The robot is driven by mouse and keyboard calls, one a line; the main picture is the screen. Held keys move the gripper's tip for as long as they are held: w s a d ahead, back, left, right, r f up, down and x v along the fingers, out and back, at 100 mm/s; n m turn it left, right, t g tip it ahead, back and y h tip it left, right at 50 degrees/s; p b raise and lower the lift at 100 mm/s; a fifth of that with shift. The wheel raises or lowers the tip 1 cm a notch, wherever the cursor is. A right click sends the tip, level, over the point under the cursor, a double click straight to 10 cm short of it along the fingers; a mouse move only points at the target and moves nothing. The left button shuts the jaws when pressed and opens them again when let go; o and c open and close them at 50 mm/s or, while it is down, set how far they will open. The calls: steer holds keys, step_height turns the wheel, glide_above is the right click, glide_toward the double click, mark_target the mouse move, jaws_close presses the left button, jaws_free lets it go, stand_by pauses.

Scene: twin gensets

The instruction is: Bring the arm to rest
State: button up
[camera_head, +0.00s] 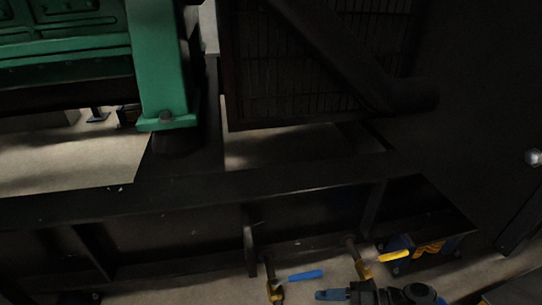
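Part of my arm shows at the bottom edge, right of centre, as dark rounded links with a blue-grey end piece. That end piece looks like my gripper (335,294), low in the picture, below the two valves. Its fingers are too small and dark to tell open from shut, and I see nothing clearly held in it. A brass valve with a blue lever (306,275) is just above and left of it. A brass valve with a yellow lever (394,256) is above and right of it. The rest of my arm is cut off by the picture's edge.
A long black skid frame (190,193) crosses the view behind the valves. A green engine (160,60) stands at upper left, and a dark grille (320,65) with a thick black pipe at upper centre. A blue object with yellow parts (428,247) lies low right. Pale floor shows at bottom right.

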steer(key=s+d+f+t+h, duration=0.25)
steer(key=s+f+h, duration=0.45)
steer(key=s+f, duration=0.6)
steer(key=s+d+r+n+t+h, duration=0.1)
steer(key=s+d+r+t+h, duration=0.15)
steer(key=s+r, duration=0.4)
steer(key=s+d+r+n+t+h, duration=0.1)
steer(key=s+d+r+n+h, duration=0.2)
steer(key=s, duration=0.6)
steer(key=s+r+n+t+h+p, duration=0.1)
steer(key=s+r+n+t+p, duration=0.1)
steer(key=r+p, duration=1.4)
steer(key=s+r+n+t+h+p, duration=0.1)
steer(key=s+r+t+p, duration=0.3)
steer(key=r+p, duration=1.3)
step_height(320, 180, up, 30)
steer(key=shift+s+a+r+n+t, duration=0.2)
steer(key=shift+n+t, duration=0.1)
steer(key=shift+n, duration=0.2)
steer(key=shift+f, duration=0.1)
